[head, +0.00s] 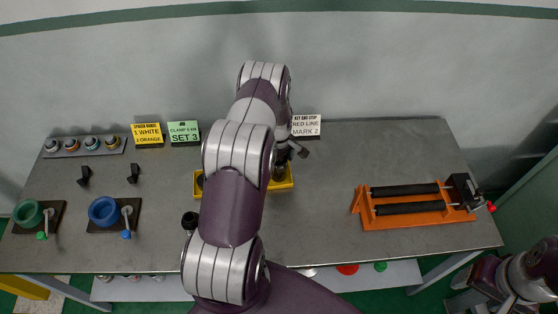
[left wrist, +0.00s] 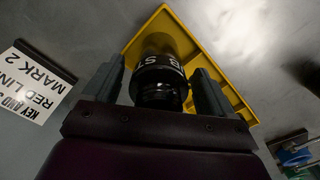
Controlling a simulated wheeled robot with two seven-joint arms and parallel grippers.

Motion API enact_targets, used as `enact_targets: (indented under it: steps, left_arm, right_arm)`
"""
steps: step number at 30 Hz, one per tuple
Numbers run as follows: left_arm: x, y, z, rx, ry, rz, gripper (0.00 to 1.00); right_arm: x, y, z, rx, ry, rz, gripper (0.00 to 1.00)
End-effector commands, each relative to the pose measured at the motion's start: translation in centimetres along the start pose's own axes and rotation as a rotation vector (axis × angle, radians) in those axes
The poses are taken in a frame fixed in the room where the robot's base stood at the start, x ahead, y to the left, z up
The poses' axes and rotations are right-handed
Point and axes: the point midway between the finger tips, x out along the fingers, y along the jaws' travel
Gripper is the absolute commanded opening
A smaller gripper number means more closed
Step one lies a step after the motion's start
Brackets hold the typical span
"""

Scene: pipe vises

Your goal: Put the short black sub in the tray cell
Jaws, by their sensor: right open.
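The short black sub (left wrist: 160,75), with white lettering on its band, is between the two fingers of my left gripper (left wrist: 160,80) in the left wrist view. The fingers look closed on its sides. Its far end is over or in the yellow tray (left wrist: 240,103); I cannot tell whether it touches the tray floor. In the head view the yellow tray (head: 283,185) is largely hidden behind my left arm, and the tray cell is not clear. My right gripper (head: 505,285) is open and empty at the lower right, off the table.
A dark round piece (head: 190,220) stands left of my arm, in front of the tray. A sign (head: 306,126) reading RED LINE MARK 2 stands behind. An orange roller stand (head: 420,223) is at right; blue (head: 103,211) and green (head: 28,213) vises are at left.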

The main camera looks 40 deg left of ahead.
Motion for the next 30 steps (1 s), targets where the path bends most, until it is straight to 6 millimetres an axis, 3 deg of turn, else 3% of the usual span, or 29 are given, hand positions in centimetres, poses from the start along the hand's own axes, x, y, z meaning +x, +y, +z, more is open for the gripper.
enact_targets:
  steps: [8, 10, 21, 30]
  left_arm:
    - [-0.6, 0.0, 0.0, 0.0, 0.0, 0.0, 0.85]
    - [-1.1, 0.1, -0.1, 0.0, 0.001, 0.002, 0.85]
    - [-8.9, 0.1, 0.0, 0.0, 0.002, 0.003, 0.85]
    - [-12.6, 0.1, 0.5, 0.025, 0.002, 0.003, 0.85]
  right_arm:
    - [-0.6, 0.0, -0.1, 0.0, 0.0, 0.0, 0.69]
    - [0.0, 0.0, 0.0, 0.0, 0.0, 0.0, 0.69]
    - [1.9, 0.0, 0.2, 0.0, 0.0, 0.0, 0.69]
    - [2.3, 0.0, 0.3, 0.0, 0.0, 0.0, 0.69]
